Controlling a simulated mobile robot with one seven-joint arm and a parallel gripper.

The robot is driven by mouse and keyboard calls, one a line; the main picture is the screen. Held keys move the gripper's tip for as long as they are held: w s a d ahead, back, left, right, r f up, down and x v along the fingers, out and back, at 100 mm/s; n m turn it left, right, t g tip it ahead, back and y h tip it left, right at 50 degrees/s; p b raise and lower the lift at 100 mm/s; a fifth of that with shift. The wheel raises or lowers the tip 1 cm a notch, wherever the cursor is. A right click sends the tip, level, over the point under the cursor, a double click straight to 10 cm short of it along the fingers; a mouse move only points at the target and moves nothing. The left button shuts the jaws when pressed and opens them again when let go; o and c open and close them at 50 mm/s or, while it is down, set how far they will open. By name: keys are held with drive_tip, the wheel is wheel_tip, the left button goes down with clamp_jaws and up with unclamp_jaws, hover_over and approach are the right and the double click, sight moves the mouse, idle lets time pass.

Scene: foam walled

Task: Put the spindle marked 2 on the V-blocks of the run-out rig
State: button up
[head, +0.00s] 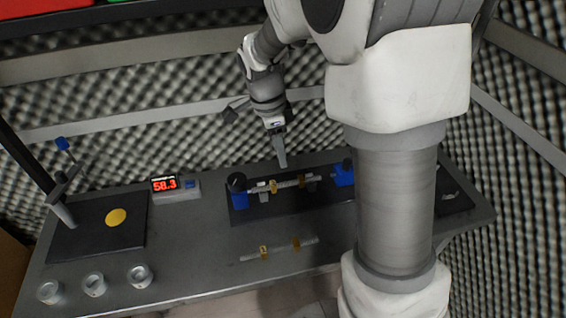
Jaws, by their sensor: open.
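The run-out rig (236,214) is a dark base with blue end pieces on the grey bench. One light spindle with yellow-brown bands (290,184) lies level across the V-blocks of the rig. A second spindle with similar yellow bands (285,249) lies on the bench in front of the rig. Its left band carries a small mark; I cannot read a number on either spindle for sure. My gripper (281,163) is open and points down just above and behind the spindle on the rig. It looks empty and apart from it.
A dark plate with a yellow disc (116,217) and a slanted post is at far left. Several small metal cups (94,284) stand at the front left. Bench between cups and front spindle is clear.

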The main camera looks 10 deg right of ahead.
drive_tip(key=s+d+r+n+t+y, duration=0.1)
drive_tip(key=s+r+n+t, duration=0.2)
drive_tip(key=s+r+n, duration=0.7)
drive_tip(key=s+r+n+t, duration=0.2)
drive_tip(key=s+r+n, duration=0.1)
drive_tip(key=s+n, duration=0.5)
drive_tip(key=shift+s+d+t+y, duration=0.3)
drive_tip(key=shift+s+y, duration=0.1)
drive_tip(key=shift+s, duration=0.85)
